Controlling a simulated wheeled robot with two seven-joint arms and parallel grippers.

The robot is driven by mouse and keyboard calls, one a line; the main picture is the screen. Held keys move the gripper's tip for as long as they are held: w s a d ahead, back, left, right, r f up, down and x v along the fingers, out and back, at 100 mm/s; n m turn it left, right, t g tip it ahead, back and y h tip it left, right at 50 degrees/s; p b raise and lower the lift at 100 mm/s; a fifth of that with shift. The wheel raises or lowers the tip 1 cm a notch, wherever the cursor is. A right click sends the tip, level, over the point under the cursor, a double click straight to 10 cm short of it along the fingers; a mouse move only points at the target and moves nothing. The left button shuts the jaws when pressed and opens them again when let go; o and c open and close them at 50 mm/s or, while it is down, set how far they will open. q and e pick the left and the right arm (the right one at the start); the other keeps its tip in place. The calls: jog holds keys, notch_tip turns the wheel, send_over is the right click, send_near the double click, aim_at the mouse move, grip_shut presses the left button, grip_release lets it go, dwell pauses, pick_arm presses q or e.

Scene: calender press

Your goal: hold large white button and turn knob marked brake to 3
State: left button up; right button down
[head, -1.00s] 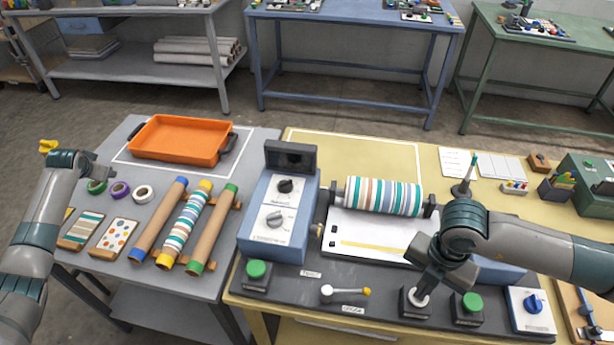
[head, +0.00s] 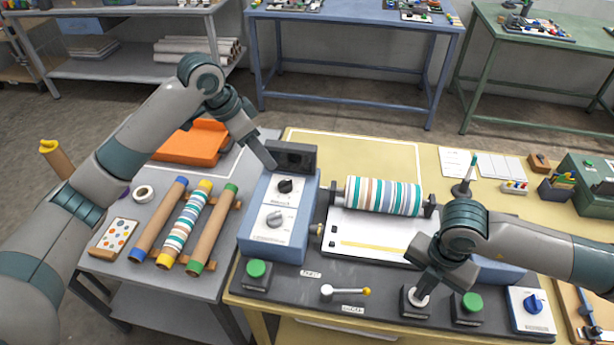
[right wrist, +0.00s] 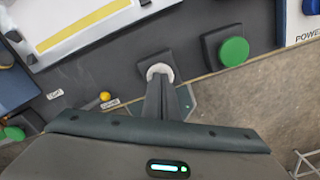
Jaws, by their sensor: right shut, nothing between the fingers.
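The large white button (head: 421,299) sits on a dark square base at the front of the press; it also shows in the right wrist view (right wrist: 159,69). My right gripper (head: 424,289) is shut and empty, its fingertips at the button's top, apparently touching it. A blue control box (head: 251,218) carries a black knob (head: 285,186) on its upper panel and a grey knob (head: 275,218) on its lower panel. Their labels are too small to read, so I cannot tell which is brake. My left gripper (head: 267,162) is above the box's upper left; its opening is unclear.
Green buttons (head: 257,269) (head: 472,303) stand on the dark plate. A lever with a yellow ball (head: 367,291) lies between. A blue knob (head: 533,303) is at right. A dark display housing (head: 293,157) rises behind the knobs. The striped roller (head: 384,196) is right of the box.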

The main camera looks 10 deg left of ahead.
aim_at(285, 181)
pick_arm(q)
jog(key=shift+s+d, duration=0.2)
jog(key=shift+s, duration=0.05)
jog(key=shift+f, duration=0.15)
jog(key=x, duration=1.2)
jog(key=shift+c, duration=0.4)
jog(key=c, duration=0.9)
